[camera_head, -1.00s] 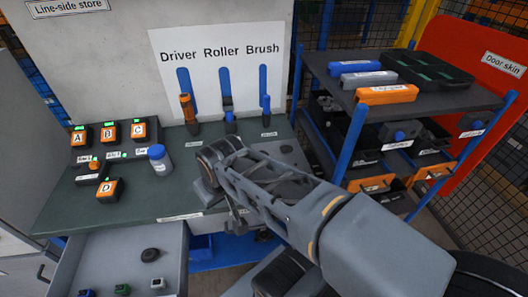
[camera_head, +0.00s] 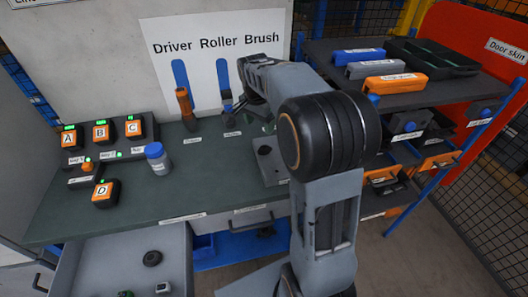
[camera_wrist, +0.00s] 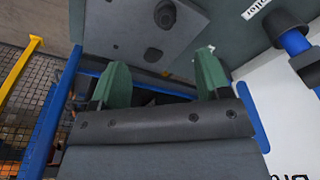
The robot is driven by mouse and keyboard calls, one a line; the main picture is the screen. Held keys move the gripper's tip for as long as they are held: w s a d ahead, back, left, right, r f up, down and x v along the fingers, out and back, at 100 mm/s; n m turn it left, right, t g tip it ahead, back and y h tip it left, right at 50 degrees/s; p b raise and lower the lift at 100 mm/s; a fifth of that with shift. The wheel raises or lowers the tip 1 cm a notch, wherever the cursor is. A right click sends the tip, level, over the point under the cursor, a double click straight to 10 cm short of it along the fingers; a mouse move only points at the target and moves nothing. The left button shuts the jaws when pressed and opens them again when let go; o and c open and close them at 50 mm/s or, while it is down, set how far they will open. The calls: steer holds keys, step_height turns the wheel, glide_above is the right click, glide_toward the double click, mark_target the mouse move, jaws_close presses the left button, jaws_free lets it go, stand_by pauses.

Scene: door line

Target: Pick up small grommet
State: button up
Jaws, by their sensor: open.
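A grey plate (camera_head: 268,172) lies on the green bench top, partly hidden behind my arm. In the wrist view the plate (camera_wrist: 128,22) carries a dark round piece (camera_wrist: 165,14) and a smaller dark round piece (camera_wrist: 153,54), which looks like the small grommet; I cannot be sure. My gripper (camera_wrist: 163,78) is open, its two green fingertips apart with nothing between them. The smaller piece shows just beyond the gap, apart from the fingers. In the head view my arm mostly hides the gripper.
An open drawer (camera_head: 90,262) at the lower left holds a black ring (camera_head: 152,258) and small blocks. Boxes A, B, C and D and a blue-capped bottle (camera_head: 157,157) stand on the left of the bench (camera_head: 120,205). A shelf rack (camera_head: 455,92) stands close on the right.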

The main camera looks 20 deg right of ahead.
steer(key=m, duration=0.1)
glide_above(264, 148)
steer(key=f, duration=0.7)
steer(key=shift+s+a+f, duration=0.25)
steer(key=shift+a+f, duration=0.1)
steer(key=shift+w+d+f+p, duration=0.2)
steer(key=shift+f+p, duration=0.1)
steer(key=shift+f, duration=1.4)
steer(key=shift+w+d+f+p, duration=0.15)
steer(key=shift+f+p, duration=0.1)
steer(key=shift+f, duration=1.4)
steer(key=shift+s, duration=0.1)
steer(key=c, duration=1)
steer(key=shift+c, duration=0.2)
steer(key=shift+r, duration=0.1)
